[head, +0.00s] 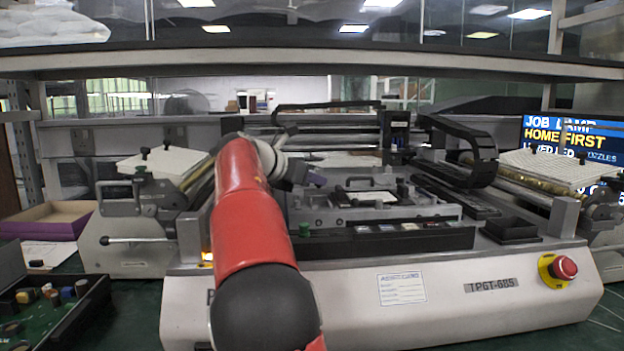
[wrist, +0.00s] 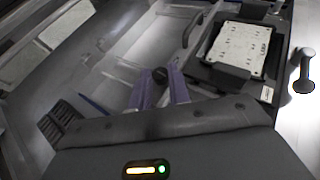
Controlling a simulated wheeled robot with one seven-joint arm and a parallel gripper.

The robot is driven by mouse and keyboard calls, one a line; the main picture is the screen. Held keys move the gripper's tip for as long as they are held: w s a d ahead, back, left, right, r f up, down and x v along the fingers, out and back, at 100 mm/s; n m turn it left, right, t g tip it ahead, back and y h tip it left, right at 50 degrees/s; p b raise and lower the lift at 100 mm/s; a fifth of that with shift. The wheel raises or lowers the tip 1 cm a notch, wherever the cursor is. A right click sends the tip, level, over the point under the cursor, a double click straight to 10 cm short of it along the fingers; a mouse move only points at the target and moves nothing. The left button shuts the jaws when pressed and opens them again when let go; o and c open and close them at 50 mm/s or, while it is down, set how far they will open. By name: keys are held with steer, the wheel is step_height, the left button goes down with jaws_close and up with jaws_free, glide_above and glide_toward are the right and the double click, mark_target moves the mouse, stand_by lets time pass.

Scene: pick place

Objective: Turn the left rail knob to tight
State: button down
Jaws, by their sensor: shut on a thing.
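My gripper (head: 316,181) reaches over the left part of the press bed, at the end of my red arm. In the wrist view its two purple-grey fingers (wrist: 161,86) are shut on a small dark knob (wrist: 160,74), whose rounded top shows between the fingertips. The rest of the knob is hidden by the fingers, and in the head view I cannot make it out. Its turned angle, loose or tight, cannot be read.
A fixture with a white plate (head: 372,197) lies right of my gripper. A black control strip (head: 400,237) runs along the front of the machine. A red emergency button (head: 563,267) is at front right. A shelf beam (head: 330,62) crosses above.

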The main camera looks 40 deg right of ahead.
steer(key=shift+w+r+m+g+p, duration=0.1)
steer(key=shift+w+m+g+p, duration=0.1)
steer(key=shift+m+g, duration=0.25)
steer(key=shift+w+m+g+p, duration=0.1)
steer(key=shift+m+g+p, duration=0.1)
steer(key=shift+m+g, duration=0.75)
steer(key=shift+g, duration=0.3)
steer(key=c, duration=1.3)
jaws_free()
steer(key=shift+s+n+t, duration=0.1)
steer(key=shift+n+t, duration=0.2)
steer(key=shift+t, duration=0.1)
